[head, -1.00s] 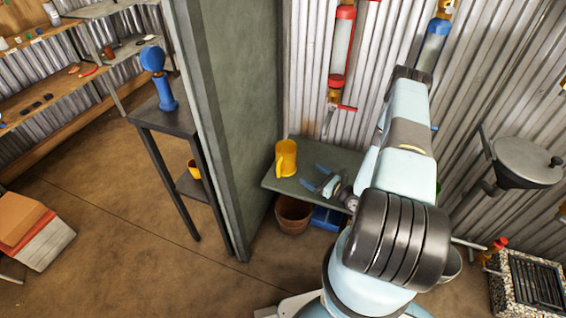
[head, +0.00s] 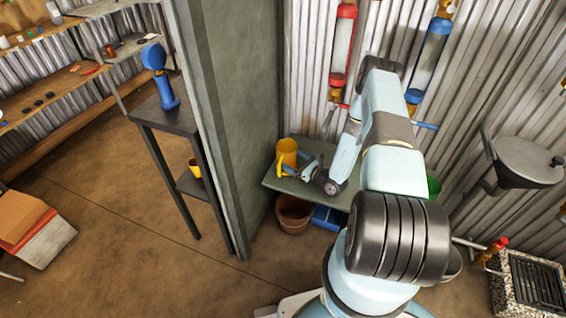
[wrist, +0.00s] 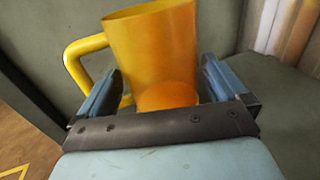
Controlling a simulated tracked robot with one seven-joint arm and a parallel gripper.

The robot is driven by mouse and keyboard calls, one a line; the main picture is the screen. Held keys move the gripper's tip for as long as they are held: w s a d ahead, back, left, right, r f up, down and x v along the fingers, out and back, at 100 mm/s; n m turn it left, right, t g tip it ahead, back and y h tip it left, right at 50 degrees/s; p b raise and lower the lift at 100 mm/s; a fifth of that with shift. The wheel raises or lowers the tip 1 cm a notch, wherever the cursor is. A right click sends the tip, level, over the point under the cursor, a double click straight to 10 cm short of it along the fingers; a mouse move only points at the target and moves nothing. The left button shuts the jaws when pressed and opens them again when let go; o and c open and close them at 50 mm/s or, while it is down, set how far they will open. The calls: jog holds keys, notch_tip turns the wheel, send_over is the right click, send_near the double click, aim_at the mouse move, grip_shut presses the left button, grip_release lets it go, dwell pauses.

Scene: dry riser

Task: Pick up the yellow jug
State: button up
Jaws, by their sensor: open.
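The yellow jug (head: 287,151) stands upright on a grey-green shelf (head: 330,199) against the corrugated wall. My gripper (head: 296,166) is open at the jug, in front of it and to its right. In the wrist view the jug (wrist: 152,50) stands between the two blue fingers of my gripper (wrist: 160,85). Its looped handle (wrist: 75,62) is on the left, beside and partly behind the left finger. The jug's base is partly hidden by the gripper's dark palm. I cannot tell whether either finger touches it.
A grey partition (head: 215,130) rises just left of the shelf. A terracotta pot (head: 294,214) and a blue crate (head: 329,218) are below the shelf. Red and blue pipe cylinders (head: 343,50) hang on the wall above. A dark stand (head: 165,118) holds a blue object left of the partition.

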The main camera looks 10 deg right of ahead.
jog(key=shift+x, duration=1.1)
jog(key=c, duration=0.7)
jog(key=shift+r, duration=0.15)
